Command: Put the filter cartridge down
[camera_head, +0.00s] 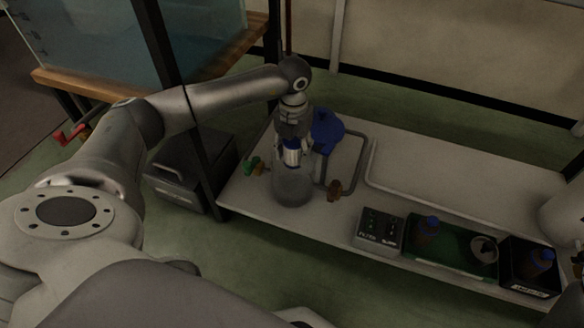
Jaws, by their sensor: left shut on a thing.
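My left gripper (293,146) points down over the table and is shut on the filter cartridge (292,157), a small pale cylinder with blue at its top. The fingers hide part of it. A clear cylinder housing (293,188) stands upright directly below and around the cartridge's lower part in the picture. I cannot tell how deep the cartridge sits in it. My right gripper cannot be made out.
The white table (430,170) has grey piping, a green valve (252,165) and a brown fitting (334,189). In front are a control box (378,229), a green tray (440,262) with a brown bottle (428,229), and a black bin (530,281) with another bottle.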

